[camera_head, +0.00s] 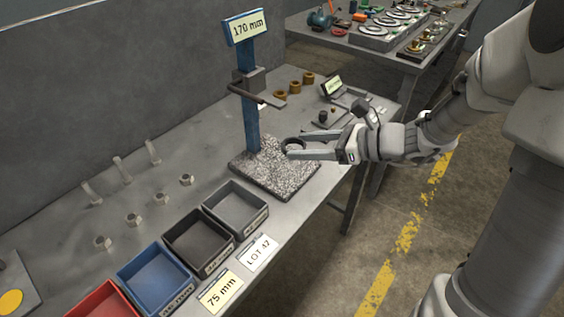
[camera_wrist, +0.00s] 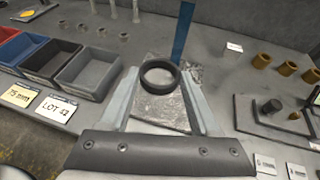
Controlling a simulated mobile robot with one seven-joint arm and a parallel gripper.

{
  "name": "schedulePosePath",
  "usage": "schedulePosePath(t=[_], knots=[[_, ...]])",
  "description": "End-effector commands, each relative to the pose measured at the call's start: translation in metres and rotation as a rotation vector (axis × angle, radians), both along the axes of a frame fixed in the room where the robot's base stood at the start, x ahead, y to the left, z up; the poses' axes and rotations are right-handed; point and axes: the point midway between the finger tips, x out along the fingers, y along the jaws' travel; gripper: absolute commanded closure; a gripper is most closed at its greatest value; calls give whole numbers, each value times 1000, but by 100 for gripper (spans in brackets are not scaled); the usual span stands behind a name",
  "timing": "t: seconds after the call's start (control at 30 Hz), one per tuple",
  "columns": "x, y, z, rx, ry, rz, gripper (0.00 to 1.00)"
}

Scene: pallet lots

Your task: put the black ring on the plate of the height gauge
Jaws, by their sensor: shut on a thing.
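The black ring (camera_wrist: 160,77) is held between the two fingertips of my gripper (camera_wrist: 160,88) in the wrist view. In the head view my gripper (camera_head: 290,148) is shut on the black ring (camera_head: 293,143), over the speckled plate of the height gauge (camera_head: 262,178). I cannot tell the exact gap between ring and plate. The height gauge has a blue column (camera_head: 251,120) with a "170 mm" sign (camera_head: 244,27) on top and a grey slide with an arm (camera_head: 262,92) above the plate. The plate is partly hidden by the ring and fingers in the wrist view (camera_wrist: 172,115).
Open bins (camera_head: 235,208) stand left of the plate along the table's front edge, with "LOT 42" and "75 mm" cards. Brass rings (camera_head: 294,85) and a small dark fixture (camera_head: 325,118) lie to the right.

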Motion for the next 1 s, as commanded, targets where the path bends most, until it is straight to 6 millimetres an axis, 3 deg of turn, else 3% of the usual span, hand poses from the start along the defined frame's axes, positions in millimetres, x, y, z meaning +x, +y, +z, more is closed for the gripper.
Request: schedulePosePath(t=[0.1, 0.33, 0.47, 0.73, 1.0], knots=[[20, 21, -22, 2, 1, 5, 90], [44, 43, -39, 0, 0, 1, 90], [48, 45, -43, 0, 0, 0, 90], [47, 45, -80, 1, 2, -1, 90], [47, 45, -80, -1, -1, -1, 90]])
